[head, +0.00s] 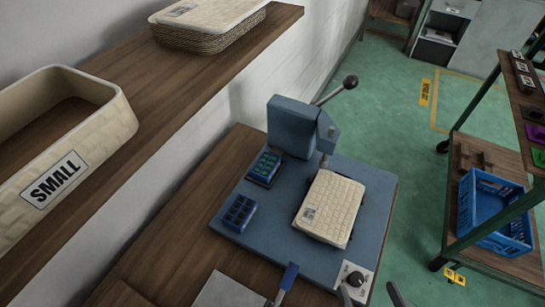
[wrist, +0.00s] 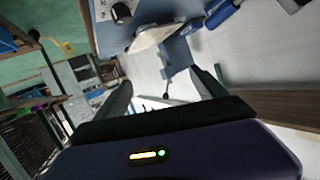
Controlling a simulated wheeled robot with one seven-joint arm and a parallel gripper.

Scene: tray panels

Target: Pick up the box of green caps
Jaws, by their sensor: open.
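A small dark box with green caps in its cells (head: 265,167) sits on the blue base of the press, left of the press column in the head view. A similar blue box with dark cells (head: 240,212) sits nearer, at the base's left edge. My gripper (head: 368,292) is at the bottom edge of the head view, right of and well apart from both boxes. It is open and empty, with its fingers spread in the wrist view (wrist: 160,80). I cannot make out the box of green caps clearly in the wrist view.
A cream tray panel (head: 330,207) lies on the press base (head: 375,195), right of the green caps. The press column (head: 291,127) with its lever stands behind. A cream SMALL tray (head: 95,150) sits on the upper left shelf. A rack with a blue crate (head: 492,215) stands right.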

